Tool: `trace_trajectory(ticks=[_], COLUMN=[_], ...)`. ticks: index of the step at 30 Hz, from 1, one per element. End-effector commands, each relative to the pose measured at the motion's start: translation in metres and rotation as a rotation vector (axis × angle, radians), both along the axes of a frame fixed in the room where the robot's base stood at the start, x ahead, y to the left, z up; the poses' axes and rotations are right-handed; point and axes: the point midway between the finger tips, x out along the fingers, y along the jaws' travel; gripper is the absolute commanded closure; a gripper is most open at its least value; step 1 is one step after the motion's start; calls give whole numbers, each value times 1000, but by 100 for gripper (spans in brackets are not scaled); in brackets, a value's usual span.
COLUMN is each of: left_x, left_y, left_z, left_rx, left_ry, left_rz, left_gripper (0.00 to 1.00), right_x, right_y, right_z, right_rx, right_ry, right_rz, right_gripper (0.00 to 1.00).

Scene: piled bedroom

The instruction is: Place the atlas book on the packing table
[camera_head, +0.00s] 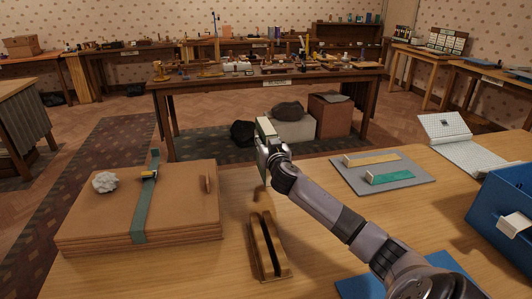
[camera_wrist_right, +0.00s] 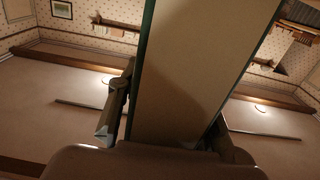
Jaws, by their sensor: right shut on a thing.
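My right gripper (camera_head: 268,152) is shut on a book (camera_head: 266,129), which I take to be the atlas book. It is held upright above the near wooden table (camera_head: 325,222), largely edge-on in the head view. The right wrist view shows the book (camera_wrist_right: 195,75) as a broad cream slab with dark green edges, between the two fingers of my right gripper (camera_wrist_right: 170,125). Its title is not visible. A long table (camera_head: 200,84) with a small label stands beyond, crowded with small things. I cannot read which table is the packing table. My left gripper is not in view.
Boxes (camera_head: 330,115) sit under the far table.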

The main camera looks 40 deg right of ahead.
Motion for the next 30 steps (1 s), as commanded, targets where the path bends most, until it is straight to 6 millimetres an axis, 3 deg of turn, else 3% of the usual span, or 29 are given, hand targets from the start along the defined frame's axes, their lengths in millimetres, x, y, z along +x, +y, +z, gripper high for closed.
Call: trace_trajectory(ticks=[10, 19, 20, 30], left_x=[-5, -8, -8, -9], left_y=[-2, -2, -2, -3], left_z=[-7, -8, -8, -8], left_rx=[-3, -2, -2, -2], left_ry=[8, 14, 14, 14], left_rz=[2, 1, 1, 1], left_gripper=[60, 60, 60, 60], right_x=[0, 0, 0, 0], right_y=[0, 0, 0, 0], right_z=[-38, -43, -47, -46], right_rx=[-2, -3, 0, -1], right_ry=[-4, -4, 1, 0], right_rz=[1, 1, 0, 0], right_gripper=[100, 100, 66, 47])
